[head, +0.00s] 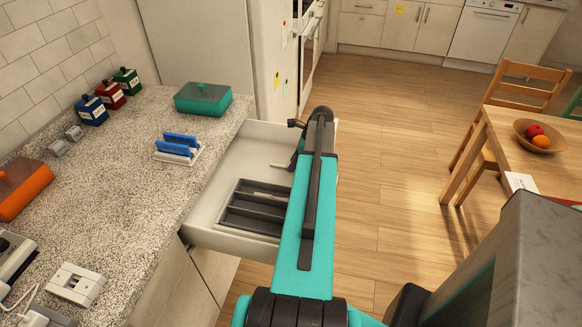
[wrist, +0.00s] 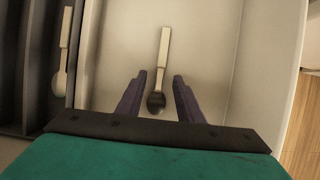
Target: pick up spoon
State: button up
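A spoon (wrist: 161,62) with a pale handle and a dark bowl lies on the bare floor of the open drawer (head: 221,178), outside the cutlery tray. My gripper (wrist: 160,76) is open in the wrist view. Its two dark fingers stand on either side of the spoon's bowl end, with a visible gap on both sides. The handle points away from the gripper. I cannot tell the height of the fingers above the drawer floor. In the head view my arm hides most of the gripper and part of the drawer.
A dark cutlery tray (head: 231,216) sits in the drawer, with another pale utensil (wrist: 62,68) in one compartment. Drawer walls stand close around the gripper. The counter (head: 120,190) on the left holds a teal box (head: 203,100) and a blue sponge holder (head: 178,149).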

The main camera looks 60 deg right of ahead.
jog(key=shift+w+a+f, duration=0.1)
jog(key=shift+w+f, duration=0.1)
jog(key=shift+f, duration=0.2)
grip_shut()
